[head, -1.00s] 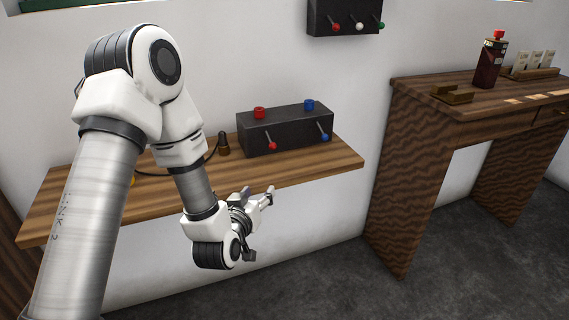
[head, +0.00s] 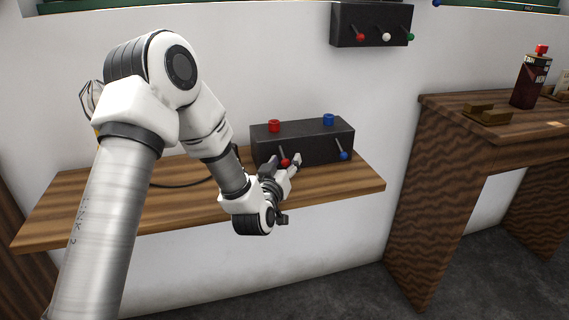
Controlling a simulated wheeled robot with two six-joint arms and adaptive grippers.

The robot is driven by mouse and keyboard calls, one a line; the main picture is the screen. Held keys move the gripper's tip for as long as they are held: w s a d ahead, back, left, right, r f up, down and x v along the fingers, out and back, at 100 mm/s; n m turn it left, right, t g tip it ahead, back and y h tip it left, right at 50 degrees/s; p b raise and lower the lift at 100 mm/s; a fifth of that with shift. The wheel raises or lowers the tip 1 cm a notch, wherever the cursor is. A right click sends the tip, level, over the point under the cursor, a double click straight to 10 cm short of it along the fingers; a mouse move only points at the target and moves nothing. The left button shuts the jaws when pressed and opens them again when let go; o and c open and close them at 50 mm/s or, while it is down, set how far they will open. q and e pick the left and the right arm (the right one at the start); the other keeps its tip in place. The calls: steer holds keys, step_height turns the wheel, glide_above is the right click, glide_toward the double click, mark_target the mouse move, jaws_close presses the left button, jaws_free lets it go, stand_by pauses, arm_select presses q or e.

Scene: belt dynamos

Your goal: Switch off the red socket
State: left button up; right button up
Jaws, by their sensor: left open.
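A black box (head: 315,147) stands on the wooden shelf. A red socket (head: 274,126) and a blue socket (head: 328,119) are on its top. A red-tipped lever (head: 285,162) slants downward on its front below the red socket. A blue-tipped lever (head: 343,155) slants downward below the blue socket. My left gripper (head: 283,164) is open at the box's front, with the red lever's tip showing between its fingers in the picture. I cannot tell whether they touch. My right gripper is not in view.
The wooden shelf (head: 340,190) has free room at its right end. A wall panel (head: 345,22) with red, white and green-tipped levers is above. A wooden desk (head: 440,115) at the right carries a dark red bottle (head: 530,78). A cable lies behind my arm.

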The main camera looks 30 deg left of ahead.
arm_select(q)
jaws_close()
steer(key=f+t+b, duration=0.1)
steer(key=b, duration=0.1)
steer(key=shift+w+a+f+m+b, duration=0.1)
steer(key=shift+f+m+b, duration=0.05)
steer(key=shift+m+b, duration=0.2)
steer(key=shift+r, duration=0.35)
jaws_free()
steer(key=v, duration=0.7)
steer(key=shift+s+f, duration=0.2)
steer(key=shift+s, duration=0.05)
